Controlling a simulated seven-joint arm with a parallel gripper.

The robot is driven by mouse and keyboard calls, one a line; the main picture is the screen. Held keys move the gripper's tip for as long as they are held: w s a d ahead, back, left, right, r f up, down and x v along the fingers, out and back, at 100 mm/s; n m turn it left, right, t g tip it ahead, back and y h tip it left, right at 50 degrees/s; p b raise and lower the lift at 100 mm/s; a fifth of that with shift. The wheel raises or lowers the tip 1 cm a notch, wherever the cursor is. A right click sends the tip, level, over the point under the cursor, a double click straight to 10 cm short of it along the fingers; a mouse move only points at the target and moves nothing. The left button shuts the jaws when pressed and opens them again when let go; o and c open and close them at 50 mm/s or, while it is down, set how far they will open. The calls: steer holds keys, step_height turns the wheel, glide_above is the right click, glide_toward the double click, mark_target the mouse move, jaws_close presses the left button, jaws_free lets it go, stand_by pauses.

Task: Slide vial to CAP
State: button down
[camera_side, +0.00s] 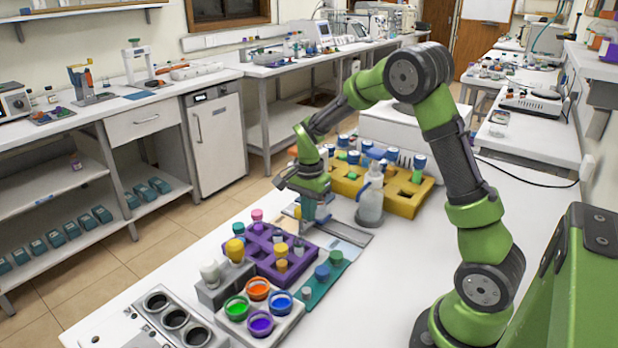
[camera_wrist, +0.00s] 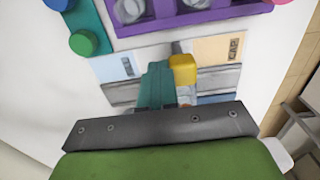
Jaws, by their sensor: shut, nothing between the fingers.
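A vial with a yellow cap (camera_wrist: 183,69) stands on the flat slide track (camera_wrist: 122,92) in the wrist view, between a blue-tinted panel (camera_wrist: 118,66) on the left and a beige panel marked CAP (camera_wrist: 220,48) on the right. My gripper (camera_wrist: 156,72) has its teal fingers shut and empty. They are immediately left of the vial, seemingly against its side; contact is not certain. In the side view my gripper (camera_side: 308,212) points down at the track (camera_side: 342,232), and the vial is hard to make out there.
A purple rack (camera_side: 268,262) with vials borders the track. A teal strip (camera_side: 326,279) with capped vials lies beside it. A wash bottle (camera_side: 370,200) and a yellow rack (camera_side: 405,200) stand close behind. A tray of coloured cups (camera_side: 236,325) is in front.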

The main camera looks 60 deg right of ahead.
steer(key=shift+w, duration=1.85)
steer(key=w, duration=0.3)
steer(key=shift+s+r, duration=0.1)
steer(key=shift+s, duration=0.3)
step_height(320, 180, up, 7)
steer(key=shift+r, duration=0.15)
stand_by(0.4)
